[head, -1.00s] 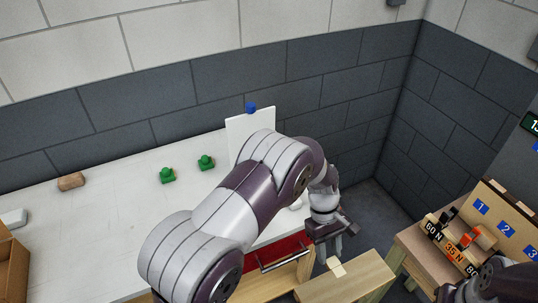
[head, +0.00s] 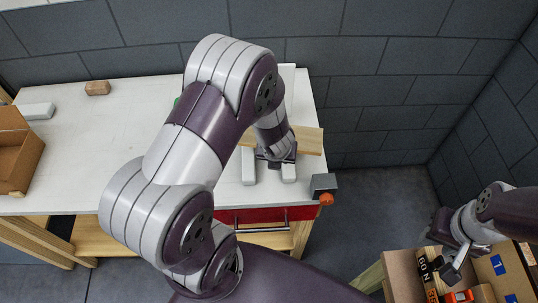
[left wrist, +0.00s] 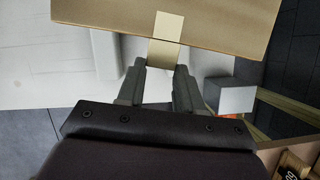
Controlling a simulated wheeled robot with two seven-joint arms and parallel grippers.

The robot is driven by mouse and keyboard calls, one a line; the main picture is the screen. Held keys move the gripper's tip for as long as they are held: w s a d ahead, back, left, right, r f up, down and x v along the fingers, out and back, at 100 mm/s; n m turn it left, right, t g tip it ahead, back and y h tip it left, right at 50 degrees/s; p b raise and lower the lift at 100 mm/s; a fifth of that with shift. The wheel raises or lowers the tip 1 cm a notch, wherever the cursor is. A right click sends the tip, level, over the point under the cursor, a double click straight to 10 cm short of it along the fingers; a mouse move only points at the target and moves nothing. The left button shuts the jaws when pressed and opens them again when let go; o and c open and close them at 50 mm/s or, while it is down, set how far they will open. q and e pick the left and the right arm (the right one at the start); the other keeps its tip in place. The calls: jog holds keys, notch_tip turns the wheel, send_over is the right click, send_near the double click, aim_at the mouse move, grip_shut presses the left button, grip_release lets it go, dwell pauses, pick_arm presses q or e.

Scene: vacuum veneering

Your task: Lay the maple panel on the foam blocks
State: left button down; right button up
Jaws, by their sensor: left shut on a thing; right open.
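The maple panel (head: 310,139) is a light wood board at the right end of the white table, partly hidden by my left arm in the head view. In the left wrist view the panel (left wrist: 225,22) crosses the top, with a paler tab (left wrist: 168,28) at its near edge. My left gripper (left wrist: 160,66) is shut on this tab. Two white foam blocks (head: 248,167) (head: 289,173) show at the panel's near side; one shows below it in the left wrist view (left wrist: 105,55). I cannot tell whether the panel touches them. My right gripper (head: 462,252) is open, at the lower right.
A grey block with an orange knob (head: 323,184) sits at the table's right corner. A cardboard box (head: 18,155), a white block (head: 37,111) and a brown block (head: 97,88) are at the left. Labelled weights (head: 428,268) stand near my right gripper. The middle of the white table (head: 85,150) is clear.

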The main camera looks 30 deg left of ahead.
pick_arm(q)
jog(key=shift+s+a+r+n+y, duration=0.1)
jog(key=shift+s+a+n+y, duration=0.3)
jog(key=shift+s+a+n, duration=0.5)
jog(key=shift+w, duration=0.2)
jog(key=shift+n, duration=0.3)
notch_tip(320, 180, down, 6)
jog(key=b, duration=0.6)
jog(key=shift+r, duration=0.15)
